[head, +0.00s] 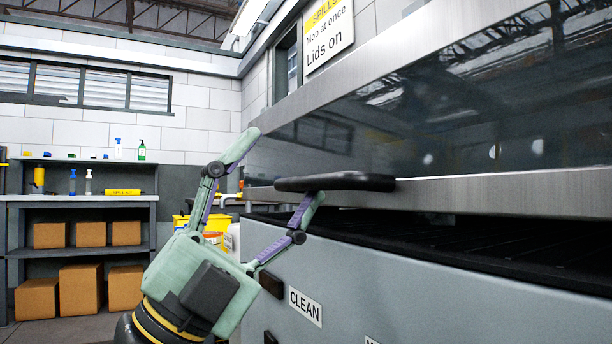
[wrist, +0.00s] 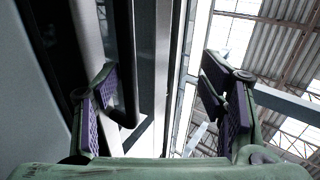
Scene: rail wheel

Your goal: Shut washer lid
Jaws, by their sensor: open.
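The washer (head: 400,285) is a grey box on the right with a "CLEAN" label. Its lid (head: 440,140), dark glass in a steel frame, stands raised, with a dark gap between its lower edge and the washer's rim. A black bar handle (head: 345,182) sticks out from the lid's lower edge. My gripper (head: 282,164) is open at the handle's left end, one finger above it and the other at its underside. In the wrist view, the handle (wrist: 124,60) shows beside the left finger of my gripper (wrist: 160,90). I cannot tell whether they touch.
A shelf unit (head: 80,198) with cardboard boxes (head: 80,288) and bottles stands at the back left. Yellow containers (head: 182,222) sit behind my gripper. A "Lids on" sign (head: 328,32) hangs on the wall above. The floor at the left looks clear.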

